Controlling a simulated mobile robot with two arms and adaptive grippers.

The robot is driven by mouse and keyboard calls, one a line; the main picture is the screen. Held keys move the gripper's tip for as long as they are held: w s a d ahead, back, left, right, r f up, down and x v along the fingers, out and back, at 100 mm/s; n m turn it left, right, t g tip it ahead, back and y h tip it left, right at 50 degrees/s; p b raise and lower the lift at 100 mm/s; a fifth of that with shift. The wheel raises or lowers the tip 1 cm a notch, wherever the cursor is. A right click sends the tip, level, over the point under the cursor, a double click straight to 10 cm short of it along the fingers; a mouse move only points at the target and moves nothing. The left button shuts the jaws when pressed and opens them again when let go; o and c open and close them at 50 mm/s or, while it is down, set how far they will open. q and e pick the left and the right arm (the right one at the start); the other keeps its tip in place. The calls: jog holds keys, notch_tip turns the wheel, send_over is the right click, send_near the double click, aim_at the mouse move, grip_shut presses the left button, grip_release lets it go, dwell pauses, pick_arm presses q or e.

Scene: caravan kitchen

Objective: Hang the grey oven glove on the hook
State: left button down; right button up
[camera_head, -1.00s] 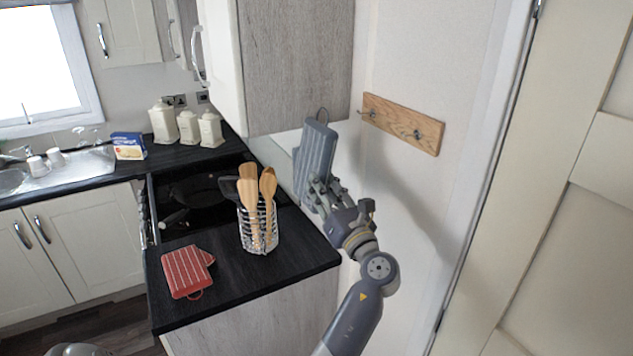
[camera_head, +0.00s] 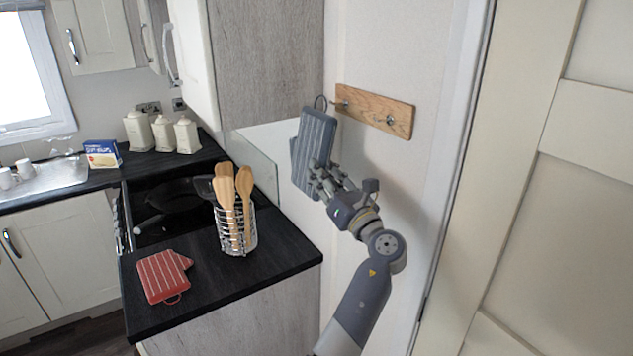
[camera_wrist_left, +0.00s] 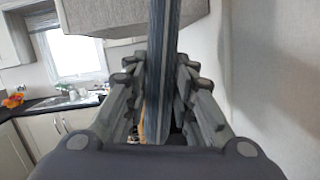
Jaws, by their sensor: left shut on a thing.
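The grey striped oven glove (camera_head: 314,140) is held upright, with its dark loop (camera_head: 321,102) at the top. My left gripper (camera_head: 322,180) is shut on its lower part. In the left wrist view the glove (camera_wrist_left: 161,70) stands edge-on between the fingers (camera_wrist_left: 160,100). The wooden hook board (camera_head: 374,110) is on the wall just right of the glove, with two metal hooks. The loop appears close to the left hook (camera_head: 343,104); I cannot tell whether they touch. My right gripper is not in view.
A wall cupboard (camera_head: 265,60) hangs left of the hook board. Below, the black worktop (camera_head: 215,285) holds a wire utensil holder (camera_head: 238,235) with wooden spoons and a red oven glove (camera_head: 164,276). A door (camera_head: 560,210) is at the right.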

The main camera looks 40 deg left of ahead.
pick_arm(q)
jog(key=w+b, duration=0.1)
jog(key=w+d+f+b, duration=0.1)
jog(key=w+b, duration=0.1)
jog(key=w, duration=0.1)
jog(key=shift+d+f, duration=0.25)
jog(key=shift+f, duration=0.05)
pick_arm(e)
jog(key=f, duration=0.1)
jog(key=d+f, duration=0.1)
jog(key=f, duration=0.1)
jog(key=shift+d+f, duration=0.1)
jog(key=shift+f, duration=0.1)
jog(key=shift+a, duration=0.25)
pick_arm(q)
jog(key=c, duration=1.8)
grip_release()
jog(key=o, duration=0.5)
